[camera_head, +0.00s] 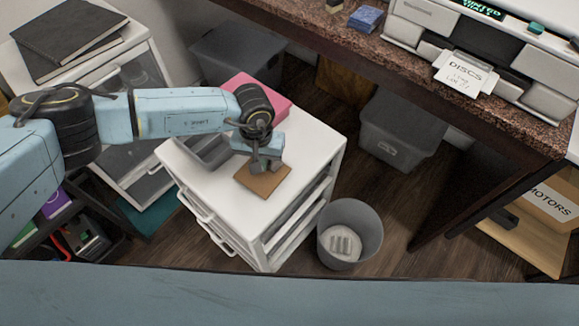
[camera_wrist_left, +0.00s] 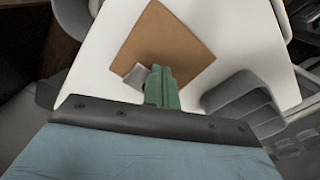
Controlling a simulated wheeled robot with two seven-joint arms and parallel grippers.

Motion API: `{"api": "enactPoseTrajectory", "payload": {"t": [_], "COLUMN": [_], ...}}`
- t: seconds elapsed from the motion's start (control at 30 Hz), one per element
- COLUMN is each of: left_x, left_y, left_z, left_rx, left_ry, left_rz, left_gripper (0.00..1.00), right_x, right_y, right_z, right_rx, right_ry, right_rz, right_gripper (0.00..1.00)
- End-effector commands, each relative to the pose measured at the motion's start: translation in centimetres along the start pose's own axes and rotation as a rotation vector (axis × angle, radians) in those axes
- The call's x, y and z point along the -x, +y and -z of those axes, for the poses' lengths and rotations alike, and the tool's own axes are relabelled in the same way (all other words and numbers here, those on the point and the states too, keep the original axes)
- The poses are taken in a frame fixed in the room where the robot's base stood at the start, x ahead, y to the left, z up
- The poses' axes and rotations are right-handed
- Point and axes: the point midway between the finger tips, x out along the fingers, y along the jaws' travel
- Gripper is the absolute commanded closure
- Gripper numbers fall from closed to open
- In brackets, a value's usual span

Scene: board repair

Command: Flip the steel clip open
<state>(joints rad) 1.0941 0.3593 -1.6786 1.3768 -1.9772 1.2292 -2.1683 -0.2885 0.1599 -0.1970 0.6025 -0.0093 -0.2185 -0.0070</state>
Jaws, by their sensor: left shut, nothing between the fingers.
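A square brown board (camera_head: 263,183) lies on the white top of a drawer cabinet; it also shows in the left wrist view (camera_wrist_left: 170,38). A small grey metal piece (camera_wrist_left: 136,76), which looks like the steel clip, shows at the board's near edge in the wrist view, just left of my fingers. My right gripper is not in view.
A grey tray (camera_head: 205,150) sits left of the board and a pink item (camera_head: 262,92) behind it on the white cabinet (camera_head: 310,150). A grey bin (camera_head: 350,218) stands on the floor to the right. A stone-topped desk (camera_head: 430,75) is at the back right.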

Motion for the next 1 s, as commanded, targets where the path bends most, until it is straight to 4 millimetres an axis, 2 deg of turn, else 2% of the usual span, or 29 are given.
{"api": "enactPoseTrajectory", "payload": {"t": [0.2,0.47,1.0], "left_x": [0.8,1.3,5.7], "left_y": [-0.5,-0.6,-0.6], "left_z": [-0.8,-0.9,-0.9], "left_rx": [0.001,0.001,0.001], "left_ry": [-0.001,-0.001,0.000], "left_rz": [0.000,0.000,0.001], "left_gripper": [1.00,1.00,1.00], "right_x": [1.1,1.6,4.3], "right_y": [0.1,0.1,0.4], "right_z": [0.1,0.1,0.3], "right_rx": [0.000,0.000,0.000], "right_ry": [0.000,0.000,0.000], "right_rz": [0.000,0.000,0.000], "right_gripper": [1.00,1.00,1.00]}}
